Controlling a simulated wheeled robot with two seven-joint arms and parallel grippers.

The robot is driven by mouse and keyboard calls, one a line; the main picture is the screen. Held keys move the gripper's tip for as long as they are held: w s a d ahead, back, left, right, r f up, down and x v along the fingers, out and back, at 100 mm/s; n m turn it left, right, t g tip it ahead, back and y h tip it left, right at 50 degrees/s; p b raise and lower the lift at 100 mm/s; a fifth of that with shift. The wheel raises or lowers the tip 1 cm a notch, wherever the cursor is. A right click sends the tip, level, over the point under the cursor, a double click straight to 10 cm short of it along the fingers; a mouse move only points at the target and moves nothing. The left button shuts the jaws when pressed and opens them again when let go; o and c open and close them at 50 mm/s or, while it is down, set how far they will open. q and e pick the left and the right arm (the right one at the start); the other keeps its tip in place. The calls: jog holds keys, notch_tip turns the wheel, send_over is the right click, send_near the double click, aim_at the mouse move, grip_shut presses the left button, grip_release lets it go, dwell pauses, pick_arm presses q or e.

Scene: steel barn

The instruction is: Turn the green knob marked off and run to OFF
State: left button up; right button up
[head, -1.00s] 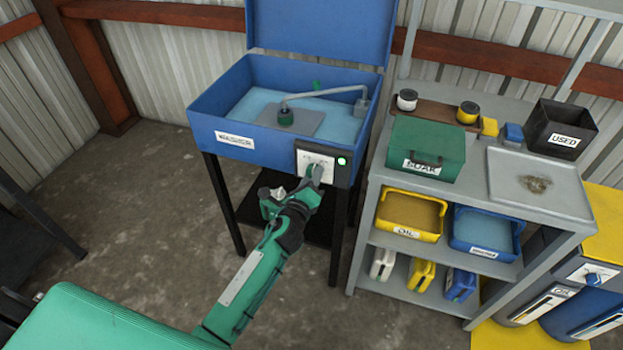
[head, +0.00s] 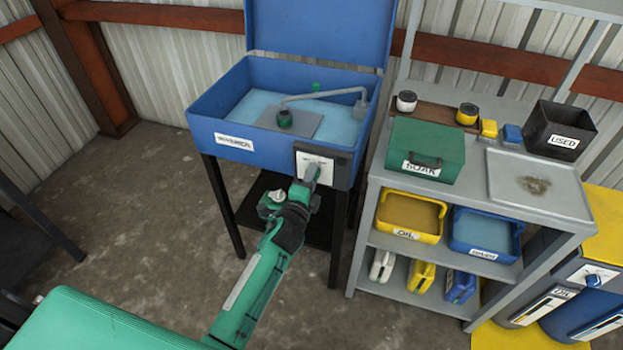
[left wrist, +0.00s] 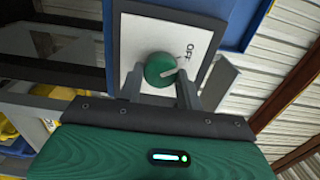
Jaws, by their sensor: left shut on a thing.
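The green knob (left wrist: 160,69) sits on a white plate (left wrist: 147,38) in the left wrist view, with the word OFF printed beside it. A pale mark on the knob points right, towards the OFF side. My left gripper (left wrist: 158,88) is shut on the knob, one finger on each side. In the head view my left gripper (head: 313,172) reaches the white plate on the front of the blue washer (head: 215,120) and hides the knob. The RUN mark cannot be read. No green lamp shows lit on the panel (head: 342,166). My right gripper is not in view.
A grey shelf (head: 380,178) stands close to the right of the washer, with a green SOAK box (head: 428,150), a black USED bin (head: 562,128) and yellow and blue trays.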

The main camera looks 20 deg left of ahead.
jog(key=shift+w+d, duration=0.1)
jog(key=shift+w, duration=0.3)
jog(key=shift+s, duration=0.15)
pick_arm(q)
jog(key=o, duration=0.9)
jog(key=shift+o, duration=0.4)
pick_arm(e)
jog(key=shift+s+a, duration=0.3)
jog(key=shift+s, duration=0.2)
pick_arm(q)
jog(key=shift+s, duration=0.1)
jog(key=s+b, duration=0.1)
jog(key=s, duration=1.2)
jog(key=shift+s+a, duration=0.25)
jog(key=shift+s, duration=0.05)
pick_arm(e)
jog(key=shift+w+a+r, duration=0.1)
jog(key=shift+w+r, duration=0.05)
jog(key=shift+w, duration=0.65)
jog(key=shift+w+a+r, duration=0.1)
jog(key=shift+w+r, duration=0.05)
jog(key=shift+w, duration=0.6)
